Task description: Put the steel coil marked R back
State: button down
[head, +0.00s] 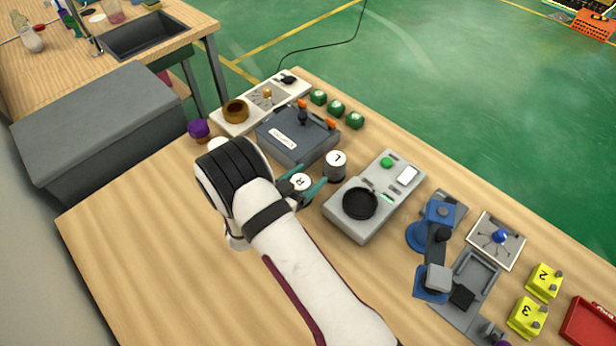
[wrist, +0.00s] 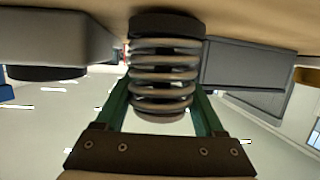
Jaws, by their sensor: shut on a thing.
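The steel coil marked R (head: 300,182) stands upright with its white lettered top showing in the head view. In the wrist view its spring turns (wrist: 162,75) and dark end cap sit between my green fingers. My gripper (head: 301,188) is shut on it. The dark end is close to the wooden surface; I cannot tell whether it touches. The steel coil marked L (head: 336,163) stands upright just beyond and to the right of it in the head view.
A grey-blue box with a knob (head: 297,137) lies just behind the coils. A grey device with a black round dish (head: 361,202) stands close on the right. Green blocks (head: 336,108) and a pale tray with a brown ring (head: 235,110) are farther back. The table's front left (head: 150,240) is clear.

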jog(key=shift+f, duration=0.3)
jog(key=shift+c, duration=1.4)
grip_release()
